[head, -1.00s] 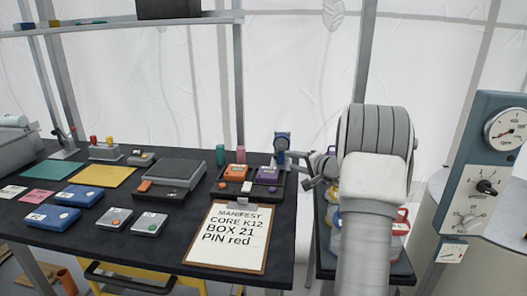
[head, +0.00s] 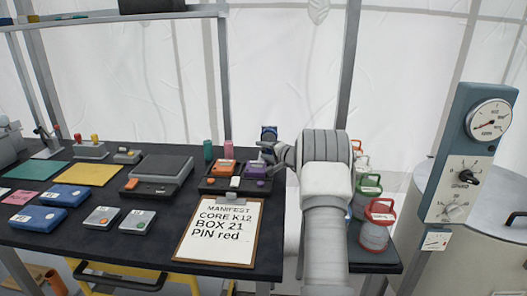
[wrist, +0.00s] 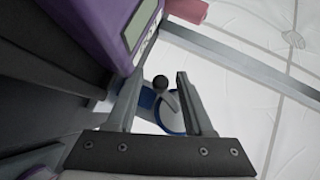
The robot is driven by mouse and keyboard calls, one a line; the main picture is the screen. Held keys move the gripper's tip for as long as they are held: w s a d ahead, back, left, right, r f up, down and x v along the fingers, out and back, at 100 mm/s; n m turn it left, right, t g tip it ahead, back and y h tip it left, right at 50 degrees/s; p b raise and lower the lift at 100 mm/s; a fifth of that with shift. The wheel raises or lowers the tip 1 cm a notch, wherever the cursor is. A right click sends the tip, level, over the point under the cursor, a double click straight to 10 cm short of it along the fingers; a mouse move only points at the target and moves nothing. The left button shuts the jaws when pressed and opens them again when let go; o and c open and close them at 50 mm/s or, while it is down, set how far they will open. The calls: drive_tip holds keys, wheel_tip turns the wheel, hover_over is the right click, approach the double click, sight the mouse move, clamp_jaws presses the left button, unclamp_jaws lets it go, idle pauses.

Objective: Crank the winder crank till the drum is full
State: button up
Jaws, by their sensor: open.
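The winder (head: 269,134) is a small blue and dark device at the back right edge of the black table, partly hidden by my gripper. In the wrist view, its blue round part (wrist: 170,112) shows beyond my fingers, and the dark ball knob (wrist: 160,82) of what looks like its crank appears between them. My gripper (wrist: 162,78) is open, with a finger on either side of the knob in the picture. I cannot tell whether either finger touches it. In the head view my gripper (head: 268,155) is just below the winder. How full the drum is cannot be seen.
A purple device (head: 257,170) stands close to my gripper and fills the wrist view's upper left. A pink cylinder (head: 228,149) is nearby. A clipboard (head: 218,231) lies in front. Jars with red and green handles (head: 374,234) stand right of my arm.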

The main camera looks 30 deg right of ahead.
drive_tip(key=shift+w, duration=0.1)
clamp_jaws()
drive_tip(key=shift+f, duration=0.1)
idle(0.3)
drive_tip(key=b, duration=0.2)
drive_tip(key=shift+f+t+b, duration=0.2)
drive_tip(key=shift+t+b, duration=0.1)
drive_tip(key=m+b, duration=0.1)
drive_tip(key=b, duration=0.2)
drive_tip(key=shift+w+a+r+t, duration=0.1)
drive_tip(key=shift+w+a+t, duration=0.1)
drive_tip(key=shift+t, duration=0.2)
drive_tip(key=shift+a+r+m+b, duration=0.1)
drive_tip(key=shift+r+m+b, duration=0.15)
drive_tip(key=shift+b, duration=0.85)
drive_tip(key=shift+r+m+t+y+b, duration=0.2)
drive_tip(key=shift+m+t+y+b, duration=0.1)
drive_tip(key=shift+y+b, duration=0.1)
